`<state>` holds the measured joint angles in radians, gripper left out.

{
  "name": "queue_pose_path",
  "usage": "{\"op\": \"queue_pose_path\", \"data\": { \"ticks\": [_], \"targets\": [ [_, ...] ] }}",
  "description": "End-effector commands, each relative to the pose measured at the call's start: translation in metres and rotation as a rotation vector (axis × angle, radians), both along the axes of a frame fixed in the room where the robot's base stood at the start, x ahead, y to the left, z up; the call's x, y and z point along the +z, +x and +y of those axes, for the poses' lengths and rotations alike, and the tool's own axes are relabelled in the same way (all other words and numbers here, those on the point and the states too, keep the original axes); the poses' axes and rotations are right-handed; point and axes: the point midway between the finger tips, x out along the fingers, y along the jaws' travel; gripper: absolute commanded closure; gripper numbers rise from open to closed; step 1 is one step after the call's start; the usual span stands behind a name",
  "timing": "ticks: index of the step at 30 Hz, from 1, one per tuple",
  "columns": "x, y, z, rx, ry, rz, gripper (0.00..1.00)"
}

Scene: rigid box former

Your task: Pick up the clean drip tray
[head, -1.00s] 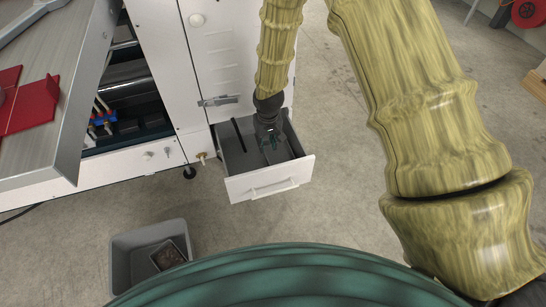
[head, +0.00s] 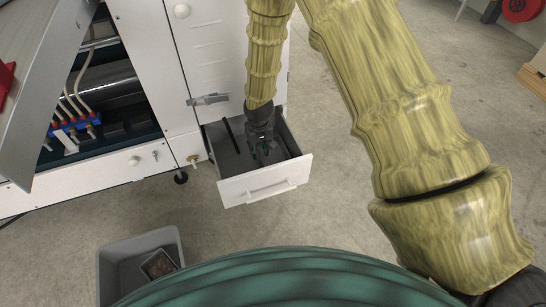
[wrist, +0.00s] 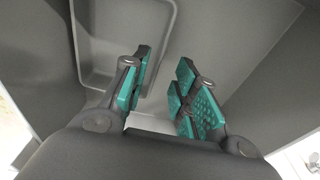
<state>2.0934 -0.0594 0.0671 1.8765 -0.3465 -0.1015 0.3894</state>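A grey tray with rounded corners and a thin raised rim (wrist: 120,38) lies in the open drawer at the upper left of the wrist view; it looks clean and empty. In the head view my gripper (head: 262,153) reaches down into the white-fronted drawer (head: 264,185) and mostly hides the tray. In the wrist view my gripper (wrist: 165,68) is open, with teal pads apart. The left finger overlaps the tray's lower right corner, and the right finger is outside it. I cannot tell whether either touches the rim.
The drawer walls (wrist: 262,62) stand close around my gripper. A grey bin (head: 117,262) on the floor holds a small brown-stained tray (head: 159,264). The white machine (head: 160,60) stands behind and left of the drawer. The floor right of the drawer is clear.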

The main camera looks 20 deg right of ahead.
Motion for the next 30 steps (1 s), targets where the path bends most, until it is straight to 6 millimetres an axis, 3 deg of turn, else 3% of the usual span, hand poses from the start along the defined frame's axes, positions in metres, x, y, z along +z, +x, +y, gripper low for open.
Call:
{"op": "queue_pose_path", "data": {
  "ticks": [10, 19, 24, 30],
  "targets": [
    [-0.044, 0.001, -0.003, -0.002, 0.000, 0.000, 0.71],
    [-0.046, 0.002, -0.003, -0.002, 0.000, -0.001, 0.71],
    [-0.046, 0.002, -0.003, -0.002, 0.000, 0.000, 1.00],
    [-0.046, 0.002, -0.003, -0.002, 0.000, 0.000, 1.00]
  ]
}}
